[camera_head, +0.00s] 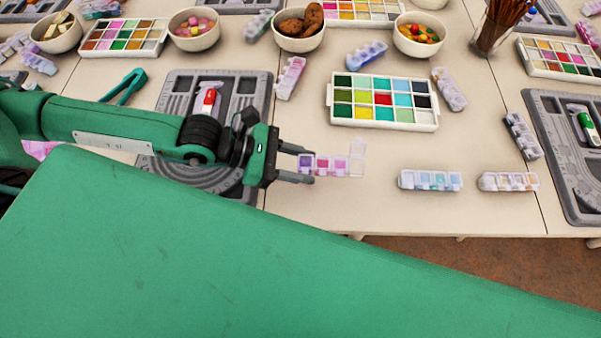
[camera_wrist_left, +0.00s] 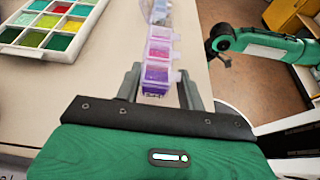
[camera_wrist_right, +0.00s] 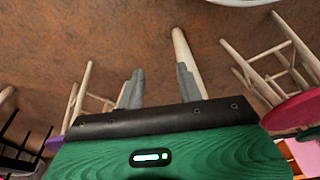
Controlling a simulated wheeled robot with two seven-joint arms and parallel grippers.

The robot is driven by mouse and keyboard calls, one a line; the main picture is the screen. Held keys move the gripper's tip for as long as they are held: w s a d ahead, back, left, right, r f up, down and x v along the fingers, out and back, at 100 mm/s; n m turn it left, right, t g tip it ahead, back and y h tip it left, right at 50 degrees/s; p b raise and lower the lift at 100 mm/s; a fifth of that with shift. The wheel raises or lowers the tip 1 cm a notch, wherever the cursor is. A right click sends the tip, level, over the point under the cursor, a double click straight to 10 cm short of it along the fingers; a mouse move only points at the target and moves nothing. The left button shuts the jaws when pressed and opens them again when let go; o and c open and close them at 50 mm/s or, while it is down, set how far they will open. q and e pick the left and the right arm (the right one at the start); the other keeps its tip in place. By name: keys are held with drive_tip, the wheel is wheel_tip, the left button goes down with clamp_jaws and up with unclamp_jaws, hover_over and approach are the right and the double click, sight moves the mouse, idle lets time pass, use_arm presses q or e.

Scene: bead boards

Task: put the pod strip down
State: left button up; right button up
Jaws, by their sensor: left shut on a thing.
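My left gripper (camera_head: 307,165) is shut on the near end of a clear pod strip (camera_head: 336,166) with purple and pink contents. A clear lid stands up at the strip's far end. In the left wrist view the strip (camera_wrist_left: 158,55) points away from between the fingers (camera_wrist_left: 160,88), purple compartment closest. It is at the table's front part; I cannot tell whether it touches the top. My right gripper (camera_wrist_right: 160,88) is open and empty over the floor, its fingers apart.
Two other pod strips (camera_head: 430,180) (camera_head: 509,181) lie to the right near the table's front edge. A white paint palette (camera_head: 384,125) stands behind. A grey bead board (camera_head: 262,115) lies under my left arm. Bare table (camera_head: 350,205) shows in front of the held strip. Stools (camera_wrist_right: 85,90) stand below my right gripper.

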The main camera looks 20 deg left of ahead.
use_arm(q)
wheel_tip(320, 180, down, 4)
drive_tip(key=shift+f, duration=0.35)
use_arm(e)
drive_tip(key=shift+w+r, duration=0.15)
drive_tip(key=shift+r, duration=0.2)
use_arm(q)
drive_tip(key=shift+f, duration=0.1)
use_arm(e)
drive_tip(key=shift+f, duration=0.1)
use_arm(q)
drive_tip(key=o, duration=1)
drive_tip(key=shift+c, duration=0.2)
use_arm(e)
drive_tip(key=shift+r, duration=0.2)
